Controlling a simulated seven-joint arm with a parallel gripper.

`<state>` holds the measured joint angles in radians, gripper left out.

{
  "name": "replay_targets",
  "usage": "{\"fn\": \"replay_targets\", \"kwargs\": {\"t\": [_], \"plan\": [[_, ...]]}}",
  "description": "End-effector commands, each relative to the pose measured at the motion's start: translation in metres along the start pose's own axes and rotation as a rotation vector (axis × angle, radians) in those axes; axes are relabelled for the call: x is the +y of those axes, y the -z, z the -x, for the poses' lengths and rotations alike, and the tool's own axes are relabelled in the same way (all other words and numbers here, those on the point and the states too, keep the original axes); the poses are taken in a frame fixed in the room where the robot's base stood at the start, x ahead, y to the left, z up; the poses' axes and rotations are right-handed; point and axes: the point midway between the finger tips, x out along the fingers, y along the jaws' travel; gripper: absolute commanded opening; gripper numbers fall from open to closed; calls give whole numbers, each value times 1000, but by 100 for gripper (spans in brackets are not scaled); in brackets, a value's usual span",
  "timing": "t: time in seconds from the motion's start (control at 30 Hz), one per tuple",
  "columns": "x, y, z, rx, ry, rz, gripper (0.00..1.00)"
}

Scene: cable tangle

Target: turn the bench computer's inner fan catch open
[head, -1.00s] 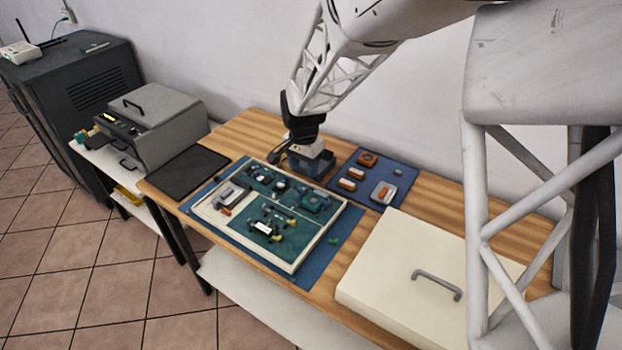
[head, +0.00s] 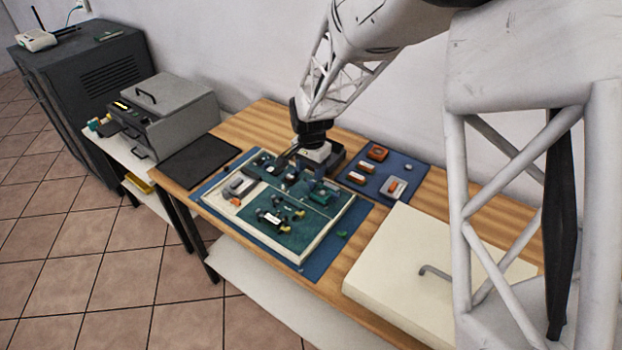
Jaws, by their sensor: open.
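The bench computer (head: 328,230) is an open, shallow cream-coloured case with green boards inside. It lies on a blue mat on the wooden bench. My gripper (head: 307,178) points down over the back part of the case, with its dark fingers among or just above the parts there. It is open and I see nothing held in it. The inner fan catch is too small to make out, or is hidden by the gripper. I cannot tell whether the fingers touch anything.
A cream lid (head: 430,272) with a grey handle lies at the right. A blue mat (head: 384,174) with orange and grey parts lies behind the case. A black mat (head: 200,161) lies at the left. A grey machine (head: 172,115) stands beyond the bench's left end.

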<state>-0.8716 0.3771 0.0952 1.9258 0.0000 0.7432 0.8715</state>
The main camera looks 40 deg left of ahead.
Motion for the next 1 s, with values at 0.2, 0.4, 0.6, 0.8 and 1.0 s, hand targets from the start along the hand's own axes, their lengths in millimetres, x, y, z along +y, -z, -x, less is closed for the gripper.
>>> {"fn": "replay_targets", "kwargs": {"t": [0.2, 0.4, 0.6, 0.8, 1.0], "plan": [[0, 0, -26, -2, -2, 0, 53], [0, 0, -38, 0, 0, 0, 53], [0, 0, -42, 0, 0, 0, 53], [0, 0, -42, 0, 0, 0, 52], [0, 0, -41, 0, 0, 0, 21]]}}
